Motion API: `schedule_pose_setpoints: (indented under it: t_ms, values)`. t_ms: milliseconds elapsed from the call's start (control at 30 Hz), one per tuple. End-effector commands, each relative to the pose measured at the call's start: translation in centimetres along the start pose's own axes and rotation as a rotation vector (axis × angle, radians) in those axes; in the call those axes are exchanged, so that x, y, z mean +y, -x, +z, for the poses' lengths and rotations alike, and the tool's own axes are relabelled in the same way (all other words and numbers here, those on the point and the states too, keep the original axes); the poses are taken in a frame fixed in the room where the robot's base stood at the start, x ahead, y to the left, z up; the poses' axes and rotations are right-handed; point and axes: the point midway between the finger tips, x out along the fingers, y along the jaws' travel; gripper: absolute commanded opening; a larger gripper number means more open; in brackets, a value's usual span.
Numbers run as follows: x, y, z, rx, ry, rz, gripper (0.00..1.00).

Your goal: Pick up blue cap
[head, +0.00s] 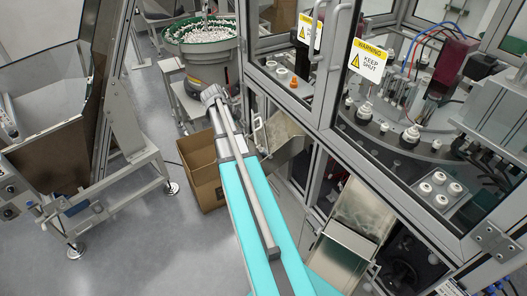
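I cannot make out a blue cap in the head view. A green bowl feeder (203,46) at the top holds many small, mostly white parts, too small to tell apart.
The framed machine (322,134) with warning signs fills the right. A metal chute (343,252) sticks out below it. Grey floor (165,240) is open at lower left.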

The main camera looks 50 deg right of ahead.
Motion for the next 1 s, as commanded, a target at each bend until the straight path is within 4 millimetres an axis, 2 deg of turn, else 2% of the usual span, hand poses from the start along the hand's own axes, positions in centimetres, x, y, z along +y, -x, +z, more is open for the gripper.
schedule_pose_setpoints:
  t_ms: [467,1000]
  values:
    - [0.1,-0.5,0.1,-0.001,0.001,0.000,0.26]
    - [0.2,-4.8,0.2,-0.001,0.002,0.000,0.26]
